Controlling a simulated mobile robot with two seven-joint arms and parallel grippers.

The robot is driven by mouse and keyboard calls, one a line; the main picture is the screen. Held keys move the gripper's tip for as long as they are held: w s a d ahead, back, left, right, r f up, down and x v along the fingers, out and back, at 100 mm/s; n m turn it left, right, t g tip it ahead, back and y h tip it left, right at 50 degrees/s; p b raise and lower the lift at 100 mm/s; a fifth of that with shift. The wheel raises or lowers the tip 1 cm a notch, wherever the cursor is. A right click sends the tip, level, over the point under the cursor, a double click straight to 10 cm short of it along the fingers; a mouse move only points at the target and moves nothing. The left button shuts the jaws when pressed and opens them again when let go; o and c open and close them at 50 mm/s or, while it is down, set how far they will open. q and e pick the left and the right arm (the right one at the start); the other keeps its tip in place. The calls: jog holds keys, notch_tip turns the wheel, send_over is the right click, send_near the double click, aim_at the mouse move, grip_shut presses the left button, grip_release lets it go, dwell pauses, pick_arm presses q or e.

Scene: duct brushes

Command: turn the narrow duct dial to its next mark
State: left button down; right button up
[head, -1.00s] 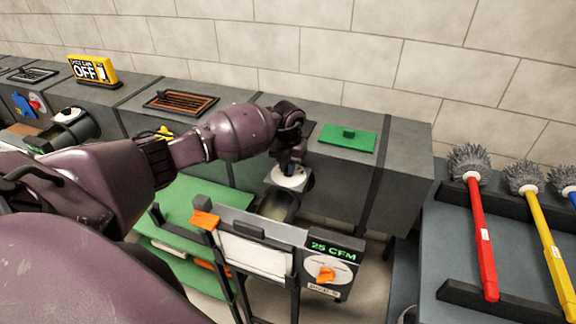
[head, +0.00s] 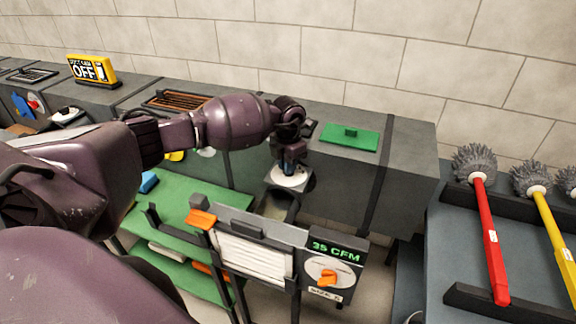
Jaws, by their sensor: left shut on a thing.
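The dial (head: 301,180) is a white disc on a short grey stub below the front of the duct (head: 340,190). A dark meter (head: 334,262) in front reads 35 CFM in green and carries a white dial with an orange knob (head: 327,279). My right gripper is not in view.
A green plate (head: 349,138) lies on the duct top, right of my left gripper. A frame with a white pleated panel (head: 253,258) stands in front. Brushes with red (head: 492,245) and yellow (head: 553,245) handles lie on the right bench.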

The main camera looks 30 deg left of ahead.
pick_arm(q)
jog(key=c, duration=1.2)
grip_release()
jog(key=shift+o, duration=0.2)
notch_tip(320, 180, up, 11)
